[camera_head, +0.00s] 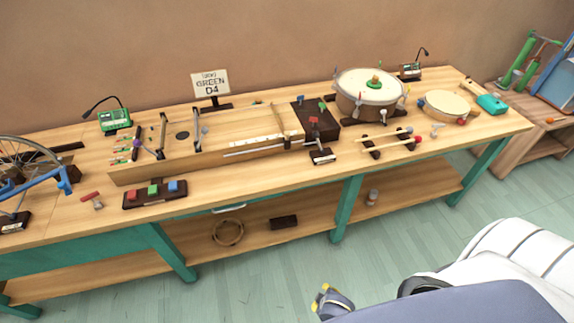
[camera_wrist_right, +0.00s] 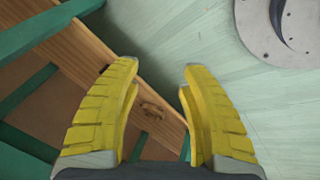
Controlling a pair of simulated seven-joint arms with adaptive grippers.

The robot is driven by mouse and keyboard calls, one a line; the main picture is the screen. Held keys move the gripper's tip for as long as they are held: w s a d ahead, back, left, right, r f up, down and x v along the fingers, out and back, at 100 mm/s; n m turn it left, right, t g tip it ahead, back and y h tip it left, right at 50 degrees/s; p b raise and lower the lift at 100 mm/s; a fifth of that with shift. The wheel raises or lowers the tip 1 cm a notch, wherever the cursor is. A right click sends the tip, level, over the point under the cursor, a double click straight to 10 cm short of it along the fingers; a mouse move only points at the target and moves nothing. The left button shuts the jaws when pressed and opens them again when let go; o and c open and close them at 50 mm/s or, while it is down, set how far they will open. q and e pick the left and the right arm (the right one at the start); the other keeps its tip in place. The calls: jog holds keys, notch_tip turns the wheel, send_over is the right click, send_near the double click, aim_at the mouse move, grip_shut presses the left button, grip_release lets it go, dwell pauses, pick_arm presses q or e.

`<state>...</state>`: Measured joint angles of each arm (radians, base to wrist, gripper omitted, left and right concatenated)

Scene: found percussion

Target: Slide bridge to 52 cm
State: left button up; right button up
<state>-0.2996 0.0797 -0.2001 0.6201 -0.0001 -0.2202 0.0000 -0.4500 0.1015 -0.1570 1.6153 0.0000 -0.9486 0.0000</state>
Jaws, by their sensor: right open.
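A long wooden string box (camera_head: 225,150) lies on the workbench, with a dark round hole near its left end. Dark upright bars (camera_head: 163,134) (camera_head: 197,129) stand across it on either side of the hole, and a pale wooden bar (camera_head: 279,120) stands near its right end. I cannot tell for sure which is the bridge. A pale ruler-like strip (camera_head: 262,145) runs along the front; its marks are too small to read. My right gripper (camera_head: 323,298) is low in front of the bench, over the floor, away from the box. Its yellow fingers (camera_wrist_right: 158,112) are apart and empty.
Coloured blocks (camera_head: 154,191) on a dark base lie in front. A drum (camera_head: 370,92) and mallets (camera_head: 392,143) stand to the right, a bicycle wheel (camera_head: 25,160) to the left. A lower shelf (camera_head: 310,221) holds a ring.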

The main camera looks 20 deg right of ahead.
aim_at(289, 135)
jog(key=w+d+r+t, duration=0.1)
jog(key=w+r, duration=0.2)
jog(key=r, duration=0.5)
jog(key=w+d+r+t+h, duration=0.1)
jog(key=w+d+r+t, duration=0.15)
jog(key=r, duration=0.55)
jog(key=w+d+r+t, duration=0.1)
jog(key=w+r, duration=0.3)
jog(key=r, duration=0.5)
jog(key=w+d+r+m+t+y, duration=0.2)
jog(key=w+d+r+t+y, duration=0.15)
jog(key=w+r, duration=0.5)
jog(key=w+d+r+m+t+y, duration=0.2)
jog(key=w+d+r+t+y, duration=0.25)
jog(key=w, duration=0.75)
jog(key=shift+h, duration=0.5)
jog(key=x, duration=0.6)
jog(key=r+x, duration=0.1)
jog(key=x, duration=0.5)
jog(key=a+r+x, duration=0.1)
jog(key=x, duration=0.4)
jog(key=shift+w+a, duration=0.2)
jog(key=shift+w, duration=0.05)
grip_shut()
